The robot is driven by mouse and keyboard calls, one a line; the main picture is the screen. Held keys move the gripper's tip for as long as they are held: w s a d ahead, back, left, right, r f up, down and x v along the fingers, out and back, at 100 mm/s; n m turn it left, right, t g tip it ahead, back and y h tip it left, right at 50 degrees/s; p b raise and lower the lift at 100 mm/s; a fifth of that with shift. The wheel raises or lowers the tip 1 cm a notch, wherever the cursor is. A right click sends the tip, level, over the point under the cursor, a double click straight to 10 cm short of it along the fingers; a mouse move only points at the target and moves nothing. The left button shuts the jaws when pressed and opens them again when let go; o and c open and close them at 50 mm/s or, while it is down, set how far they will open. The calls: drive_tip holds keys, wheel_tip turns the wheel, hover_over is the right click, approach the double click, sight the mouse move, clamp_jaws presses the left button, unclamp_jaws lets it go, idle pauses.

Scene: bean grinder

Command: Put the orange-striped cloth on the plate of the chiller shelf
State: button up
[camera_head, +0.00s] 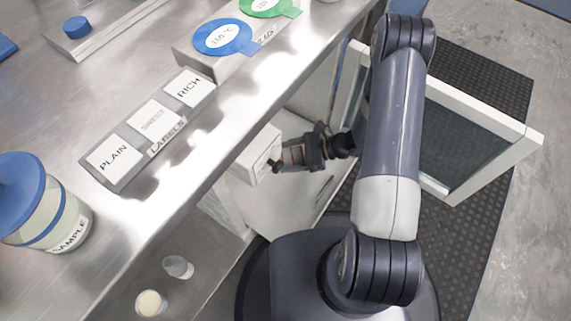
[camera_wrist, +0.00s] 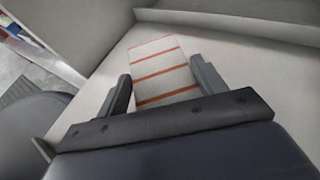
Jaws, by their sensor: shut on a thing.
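The orange-striped cloth (camera_wrist: 163,55) is a flat, pale, rectangular piece with several orange stripes. In the wrist view it lies between the two dark fingers of my gripper (camera_wrist: 160,72), which is shut on it, and its far end extends past the fingertips. In the head view my gripper (camera_head: 279,166) is inside the open cabinet under the counter, with a little orange showing between its fingers. A pale, flat surface (camera_wrist: 230,65) spreads below and around the cloth, with a raised edge behind. I cannot tell a separate plate from the shelf, nor whether the cloth touches the surface.
A white box (camera_head: 256,152) stands close beside my fingertips. The glazed door (camera_head: 470,150) stands open to the right of my arm. The steel counter (camera_head: 215,150) overhangs on the left, bearing label blocks (camera_head: 150,125) and a sample jar (camera_head: 45,215). Two small cups (camera_head: 150,303) sit lower down.

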drive_tip(key=shift+f+b, duration=0.95)
drive_tip(key=shift+f, duration=2.05)
drive_tip(key=shift+f, duration=0.2)
drive_tip(key=o, duration=1.3)
drive_tip(key=shift+r, duration=0.1)
drive_tip(key=shift+r, duration=0.1)
drive_tip(key=shift+d+r, duration=0.2)
drive_tip(key=p+v, duration=0.4)
drive_tip(key=v, duration=0.7)
drive_tip(key=shift+d, duration=0.25)
